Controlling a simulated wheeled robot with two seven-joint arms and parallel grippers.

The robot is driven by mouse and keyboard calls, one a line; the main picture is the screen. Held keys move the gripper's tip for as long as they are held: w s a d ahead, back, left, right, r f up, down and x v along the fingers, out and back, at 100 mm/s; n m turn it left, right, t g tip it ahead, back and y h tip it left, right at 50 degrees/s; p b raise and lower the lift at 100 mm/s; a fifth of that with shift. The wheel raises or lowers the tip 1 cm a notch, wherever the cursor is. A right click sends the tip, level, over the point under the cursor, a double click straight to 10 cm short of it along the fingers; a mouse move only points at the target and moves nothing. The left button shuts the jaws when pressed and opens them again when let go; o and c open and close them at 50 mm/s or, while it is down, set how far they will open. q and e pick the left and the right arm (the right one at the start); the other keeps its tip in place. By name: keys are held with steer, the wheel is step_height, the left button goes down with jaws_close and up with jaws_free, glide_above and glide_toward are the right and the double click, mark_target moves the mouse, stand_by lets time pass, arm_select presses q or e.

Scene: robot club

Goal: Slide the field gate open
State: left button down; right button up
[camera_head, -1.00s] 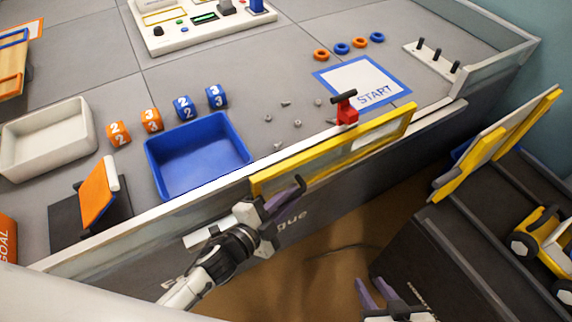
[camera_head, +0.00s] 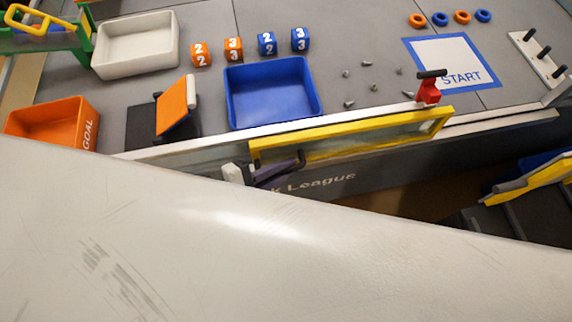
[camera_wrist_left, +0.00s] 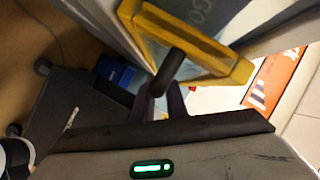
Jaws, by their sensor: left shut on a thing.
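The field gate is a clear panel in a yellow frame (camera_head: 350,128) in the front wall of the grey field. Its left end stands below the blue tray, and its right end is just past the red clamp. In the left wrist view its yellow frame (camera_wrist_left: 190,45) is close, with a dark round handle (camera_wrist_left: 172,65) sticking out. My left gripper (camera_head: 278,170) is at the gate's left end, its purple fingers shut on the handle. The fingers also show in the left wrist view (camera_wrist_left: 160,100), partly hidden by the gripper body. My right gripper is not in view.
A red clamp with a black lever (camera_head: 429,92) sits on the wall top. Behind the wall are a blue tray (camera_head: 272,116), an orange flap (camera_head: 175,108) and a START mat (camera_head: 415,52). A yellow-edged thing (camera_head: 530,180) stands right. My pale arm covers the lower picture.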

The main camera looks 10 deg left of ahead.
arm_select(q)
steer(key=shift+a+f, duration=0.15)
steer(key=shift+a, duration=0.1)
steer(key=c, duration=1.8)
jaws_free()
steer(key=shift+s, duration=0.1)
steer(key=shift+o, duration=0.2)
steer(key=v, duration=1)
steer(key=shift+a, duration=0.15)
